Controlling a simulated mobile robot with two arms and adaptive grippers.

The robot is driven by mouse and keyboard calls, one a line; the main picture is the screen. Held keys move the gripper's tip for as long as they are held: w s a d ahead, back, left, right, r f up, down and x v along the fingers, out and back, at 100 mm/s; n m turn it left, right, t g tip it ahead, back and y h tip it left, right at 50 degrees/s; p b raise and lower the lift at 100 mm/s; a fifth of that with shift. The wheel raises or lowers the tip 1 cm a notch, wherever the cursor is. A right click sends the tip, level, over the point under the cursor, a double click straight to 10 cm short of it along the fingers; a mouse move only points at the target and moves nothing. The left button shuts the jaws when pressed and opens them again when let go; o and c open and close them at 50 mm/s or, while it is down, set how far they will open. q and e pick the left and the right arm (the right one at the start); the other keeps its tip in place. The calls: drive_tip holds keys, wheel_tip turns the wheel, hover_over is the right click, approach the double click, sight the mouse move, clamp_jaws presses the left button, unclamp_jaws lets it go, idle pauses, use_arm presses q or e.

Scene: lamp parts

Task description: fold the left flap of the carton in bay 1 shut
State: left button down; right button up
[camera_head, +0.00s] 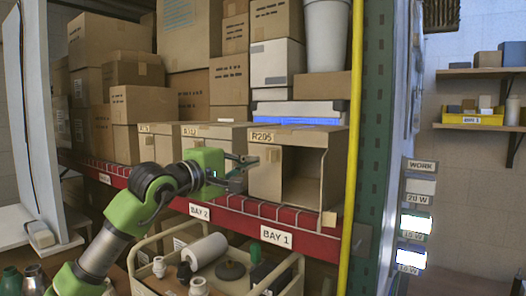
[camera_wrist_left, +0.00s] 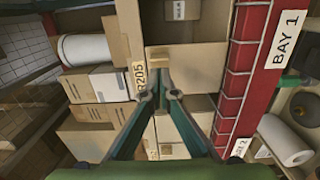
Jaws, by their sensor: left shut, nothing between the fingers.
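The bay 1 carton (camera_head: 334,178) is a tan box labelled R205 on the red-edged shelf. Its left flap (camera_head: 265,183), with a small tab, lies across the left part of the front; I cannot tell if it is fully flush. The right part of the front is open onto a dark inside. The flap also shows in the left wrist view (camera_wrist_left: 195,68). My left gripper (camera_head: 250,166) is shut and empty, just left of the flap at about its mid height. Its fingertips (camera_wrist_left: 160,95) appear close to the flap's edge; contact is unclear. My right gripper is not in view.
Other cartons (camera_head: 212,142) stand close on the left, behind my left gripper. A yellow post (camera_head: 353,120) and green upright (camera_head: 372,190) bound the right. Below is a cart (camera_head: 290,276) with lamp parts. The space in front of the carton's open part is clear.

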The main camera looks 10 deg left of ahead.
sight(271, 156)
use_arm(q)
drive_tip(key=p+x, duration=0.2)
drive_tip(key=x, duration=0.3)
drive_tip(key=shift+w+d, duration=0.1)
drive_tip(key=shift+w, duration=0.1)
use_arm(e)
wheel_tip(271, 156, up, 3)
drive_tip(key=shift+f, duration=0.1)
use_arm(q)
drive_tip(key=shift+w+d+r+b, duration=0.15)
drive_tip(key=shift+w+d+b, duration=0.15)
drive_tip(key=shift+w+d, duration=0.1)
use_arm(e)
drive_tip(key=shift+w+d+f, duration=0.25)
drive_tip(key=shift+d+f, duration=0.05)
use_arm(q)
drive_tip(key=shift+a, duration=0.1)
